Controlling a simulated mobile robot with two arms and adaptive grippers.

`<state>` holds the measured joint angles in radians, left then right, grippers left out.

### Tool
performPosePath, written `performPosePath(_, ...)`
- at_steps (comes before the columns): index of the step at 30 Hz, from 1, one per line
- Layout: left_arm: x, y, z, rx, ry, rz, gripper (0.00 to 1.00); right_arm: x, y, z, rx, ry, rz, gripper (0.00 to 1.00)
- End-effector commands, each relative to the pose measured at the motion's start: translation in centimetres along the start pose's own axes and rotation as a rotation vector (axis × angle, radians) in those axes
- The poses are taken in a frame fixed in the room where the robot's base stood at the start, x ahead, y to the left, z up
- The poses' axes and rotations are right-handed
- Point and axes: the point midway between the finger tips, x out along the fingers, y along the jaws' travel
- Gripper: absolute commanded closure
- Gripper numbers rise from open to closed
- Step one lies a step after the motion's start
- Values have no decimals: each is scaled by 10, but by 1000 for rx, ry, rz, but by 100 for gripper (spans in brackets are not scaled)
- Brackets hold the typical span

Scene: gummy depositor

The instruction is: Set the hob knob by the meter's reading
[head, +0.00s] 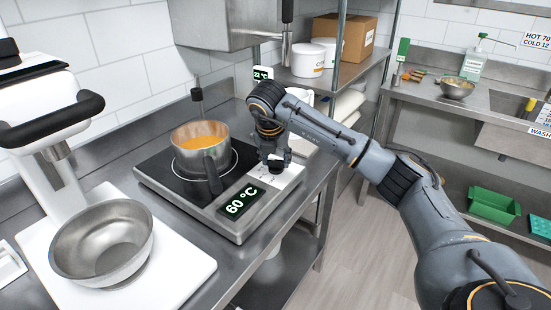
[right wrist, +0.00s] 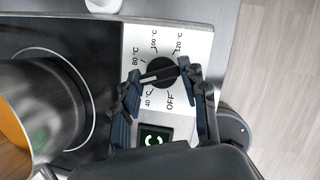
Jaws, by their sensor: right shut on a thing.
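The black hob knob (right wrist: 162,72) sits on a white dial plate (right wrist: 194,57) in the right wrist view. Its white pointer line aims left, between the 40 °C and 80 °C marks; the label there is hidden by a finger. My right gripper (right wrist: 162,85) is shut on the knob, one finger on each side. In the head view the gripper (head: 275,160) is over the hob's dial plate. The hob display (head: 241,202) reads 60 °C. A small meter (head: 263,73) behind reads 22 °C. My left gripper is not in view.
A steel pot (head: 201,160) of orange liquid stands on the hob (head: 163,184), its handle toward the front. A metal bowl (head: 102,243) sits on a white surface at left. A shelf (head: 345,74) with tubs and a box stands behind my right arm.

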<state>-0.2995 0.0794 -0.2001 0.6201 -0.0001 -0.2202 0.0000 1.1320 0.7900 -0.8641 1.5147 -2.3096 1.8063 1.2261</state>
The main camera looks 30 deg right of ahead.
Motion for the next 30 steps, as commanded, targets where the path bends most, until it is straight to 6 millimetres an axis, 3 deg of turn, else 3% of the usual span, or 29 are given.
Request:
performPosePath(8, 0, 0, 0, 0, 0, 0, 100, -1, 0, 1, 2, -3, 2, 88)
performPosePath(9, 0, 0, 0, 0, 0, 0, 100, -1, 0, 1, 2, -3, 2, 55)
performPosePath(12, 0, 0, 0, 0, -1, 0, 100, -1, 0, 1, 1, -2, 2, 35)
performPosePath(23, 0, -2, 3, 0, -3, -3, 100, -3, 0, 1, 0, -1, 2, 34)
performPosePath(30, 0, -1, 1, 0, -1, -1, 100, -39, 1, 1, -1, -4, 6, 34)
